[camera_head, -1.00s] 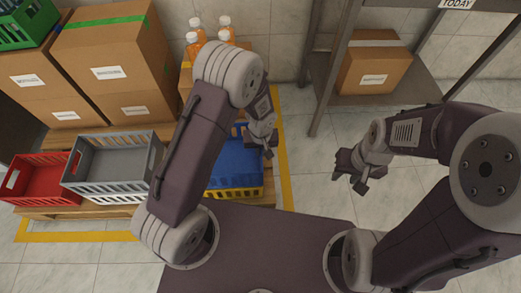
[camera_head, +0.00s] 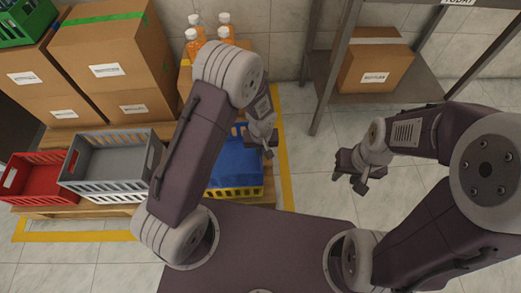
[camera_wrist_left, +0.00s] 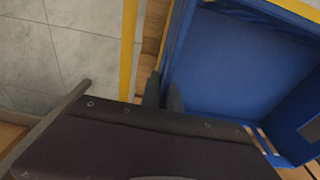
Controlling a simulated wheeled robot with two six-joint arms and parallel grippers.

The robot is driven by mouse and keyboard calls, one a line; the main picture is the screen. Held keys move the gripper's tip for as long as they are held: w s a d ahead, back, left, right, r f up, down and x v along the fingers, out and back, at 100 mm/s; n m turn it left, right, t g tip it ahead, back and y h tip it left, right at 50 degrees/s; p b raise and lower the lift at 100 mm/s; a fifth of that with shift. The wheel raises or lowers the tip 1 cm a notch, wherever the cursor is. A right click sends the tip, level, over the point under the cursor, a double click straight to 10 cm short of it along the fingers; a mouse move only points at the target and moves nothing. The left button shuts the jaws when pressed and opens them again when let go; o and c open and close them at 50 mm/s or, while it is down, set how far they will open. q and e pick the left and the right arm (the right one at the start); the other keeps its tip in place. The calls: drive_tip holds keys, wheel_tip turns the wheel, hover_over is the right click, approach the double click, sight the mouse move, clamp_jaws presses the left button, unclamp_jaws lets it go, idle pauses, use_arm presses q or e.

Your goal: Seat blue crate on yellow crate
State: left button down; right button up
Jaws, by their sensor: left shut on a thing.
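The blue crate (camera_head: 232,166) is right of my left arm in the head view, partly hidden by that arm. It fills the right of the left wrist view (camera_wrist_left: 235,60). The yellow crate (camera_head: 238,192) shows as a slatted yellow wall directly below the blue crate in the head view; whether the blue one is fully seated cannot be told. My left gripper (camera_head: 269,148) is at the blue crate's right side. In the wrist view its fingers (camera_wrist_left: 163,93) are shut on the blue crate's wall. My right gripper (camera_head: 349,180) is open and empty over the floor.
A grey crate (camera_head: 108,188) and a red crate (camera_head: 36,193) stand left on a wooden pallet. Cardboard boxes (camera_head: 115,60) are stacked behind, with several orange bottles (camera_head: 226,25) beside them. A metal shelf (camera_head: 400,95) holds a box. Floor (camera_head: 315,150) right of the yellow tape is clear.

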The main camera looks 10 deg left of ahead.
use_arm(q)
drive_tip(key=c, duration=1.5)
unclamp_jaws()
drive_tip(key=r+p, duration=0.2)
drive_tip(key=r, duration=0.1)
drive_tip(key=r+p, duration=0.2)
drive_tip(key=r, duration=0.1)
drive_tip(key=s+r+p, duration=0.1)
drive_tip(key=r, duration=0.2)
drive_tip(key=shift+d+r+p, duration=0.1)
drive_tip(key=shift+d+p, duration=0.05)
drive_tip(key=shift+p, duration=0.25)
